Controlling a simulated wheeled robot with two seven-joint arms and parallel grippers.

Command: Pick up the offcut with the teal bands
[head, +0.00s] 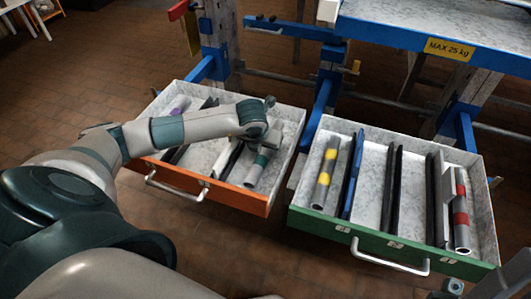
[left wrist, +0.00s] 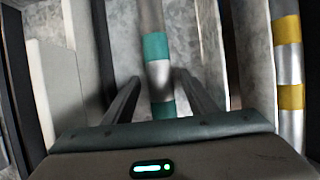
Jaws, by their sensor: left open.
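The offcut with the teal bands (head: 253,175) is a grey metal tube lying in the drawer with the orange front (head: 232,193). In the left wrist view the offcut (left wrist: 158,72) runs up the middle, with two teal bands showing. My left gripper (head: 265,143) is above this drawer, over the offcut's far part, which it hides in the head view. In the left wrist view its open fingers (left wrist: 158,88) lie on either side of the tube. I cannot tell whether they touch it. My right gripper's fingers do not show.
A purple-banded tube (head: 178,108), dark bars and a pale board (head: 228,158) share the orange drawer. The drawer with the green front (head: 375,241) holds a yellow-banded tube (head: 325,172), a red-banded tube (head: 460,211) and several bars. A blue-edged bench (head: 430,38) stands behind.

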